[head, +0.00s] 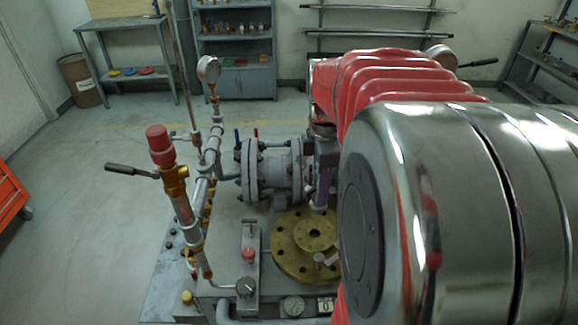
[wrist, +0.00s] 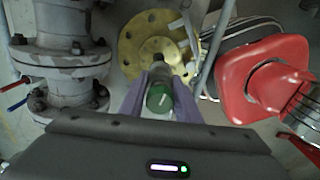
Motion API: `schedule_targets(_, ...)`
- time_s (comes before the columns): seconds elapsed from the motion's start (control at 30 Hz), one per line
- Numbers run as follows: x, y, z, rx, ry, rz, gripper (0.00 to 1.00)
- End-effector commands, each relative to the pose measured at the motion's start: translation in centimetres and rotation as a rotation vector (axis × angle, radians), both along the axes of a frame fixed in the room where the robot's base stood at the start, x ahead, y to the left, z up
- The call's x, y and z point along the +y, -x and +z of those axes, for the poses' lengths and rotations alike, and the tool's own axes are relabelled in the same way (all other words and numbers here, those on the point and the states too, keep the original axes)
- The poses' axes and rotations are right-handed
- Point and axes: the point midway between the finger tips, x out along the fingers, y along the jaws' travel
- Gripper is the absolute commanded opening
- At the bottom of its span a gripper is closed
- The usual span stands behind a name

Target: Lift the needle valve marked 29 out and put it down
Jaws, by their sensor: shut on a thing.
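My gripper (wrist: 160,88) has its purple fingers on both sides of a needle valve with a green knob (wrist: 159,98) and is shut on it. The knob has a pale mark that I cannot read as a number. The valve's darker body points away from the camera, toward a round brass flange (wrist: 128,58). I cannot tell whether the valve touches anything below.
A grey flanged pipe valve (head: 270,168) stands close beside my gripper. A red-capped relief valve (head: 160,145) and a gauge on a pipe (head: 208,70) rise at the left. A small metal fitting (head: 319,257) sits on the brass flange.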

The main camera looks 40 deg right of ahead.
Motion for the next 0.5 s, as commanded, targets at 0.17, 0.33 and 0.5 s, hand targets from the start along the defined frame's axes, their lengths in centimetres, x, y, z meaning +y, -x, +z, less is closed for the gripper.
schedule_targets(0.17, 0.0, 0.0, 0.6, -0.003, 0.002, 0.000, 0.00)
schedule_targets(0.33, 0.0, 0.0, 1.1, -0.002, 0.001, 0.000, 0.00)
schedule_targets(0.5, 0.0, 0.0, 1.5, -0.002, 0.001, 0.000, 0.00)
